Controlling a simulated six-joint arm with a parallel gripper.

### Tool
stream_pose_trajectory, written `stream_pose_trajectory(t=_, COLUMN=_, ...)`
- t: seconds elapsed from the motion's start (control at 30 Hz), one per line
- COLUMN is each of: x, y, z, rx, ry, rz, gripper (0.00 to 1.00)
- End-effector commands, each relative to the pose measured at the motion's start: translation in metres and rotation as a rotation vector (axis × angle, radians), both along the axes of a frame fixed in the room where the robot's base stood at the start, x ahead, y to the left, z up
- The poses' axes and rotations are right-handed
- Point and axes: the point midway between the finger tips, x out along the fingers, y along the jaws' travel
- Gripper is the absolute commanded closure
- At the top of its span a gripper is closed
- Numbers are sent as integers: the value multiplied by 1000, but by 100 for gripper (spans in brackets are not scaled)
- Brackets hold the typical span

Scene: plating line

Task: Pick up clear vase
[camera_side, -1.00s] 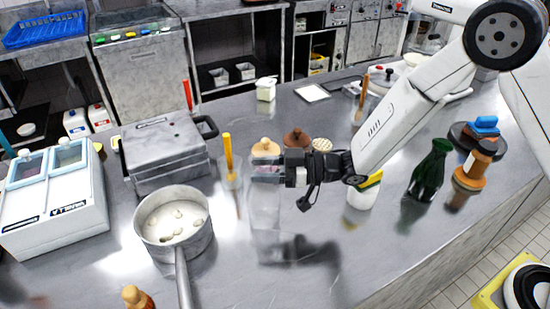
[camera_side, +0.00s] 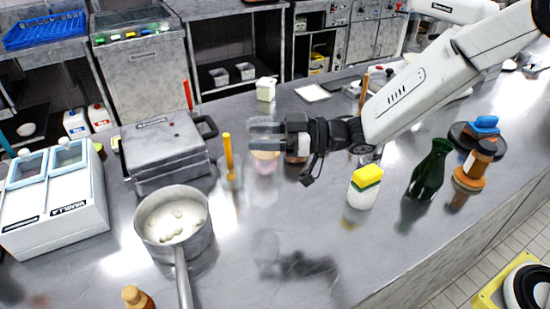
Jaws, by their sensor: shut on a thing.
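My gripper (camera_side: 266,135) is in the middle of the counter, above its surface, with its fingers pointing left. It is shut on the clear vase (camera_side: 264,187), which hangs below the fingers, off the counter. The vase is almost see-through, so its outline is faint and I cannot make out its exact edges. A jar with a tan lid shows behind and through it. A faint shadow lies on the counter below, apart from the vase.
A pot (camera_side: 174,226) with its handle toward the front stands left. A glass with a yellow stick (camera_side: 228,157) is close left of the vase. A sponge-topped white container (camera_side: 363,187) and green bottle (camera_side: 430,170) stand right. The front middle counter is clear.

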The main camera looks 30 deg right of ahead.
Motion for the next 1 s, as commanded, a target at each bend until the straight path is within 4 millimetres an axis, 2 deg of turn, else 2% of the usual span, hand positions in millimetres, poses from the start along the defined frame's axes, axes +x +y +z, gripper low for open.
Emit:
stream_pose_trajectory(t=0.03, x=0, y=0, z=13, rx=3, ry=-8, rz=1, gripper=100)
stream_pose_trajectory(t=0.27, x=0, y=0, z=61, rx=3, ry=-8, rz=1, gripper=100)
stream_pose_trajectory(t=0.6, x=0, y=0, z=140, rx=3, ry=-9, rz=1, gripper=100)
stream_pose_trajectory(t=0.8, x=0, y=0, z=175, rx=2, ry=-7, rz=0, gripper=100)
stream_pose_trajectory(t=1.0, x=0, y=0, z=195, rx=1, ry=-4, rz=1, gripper=100)
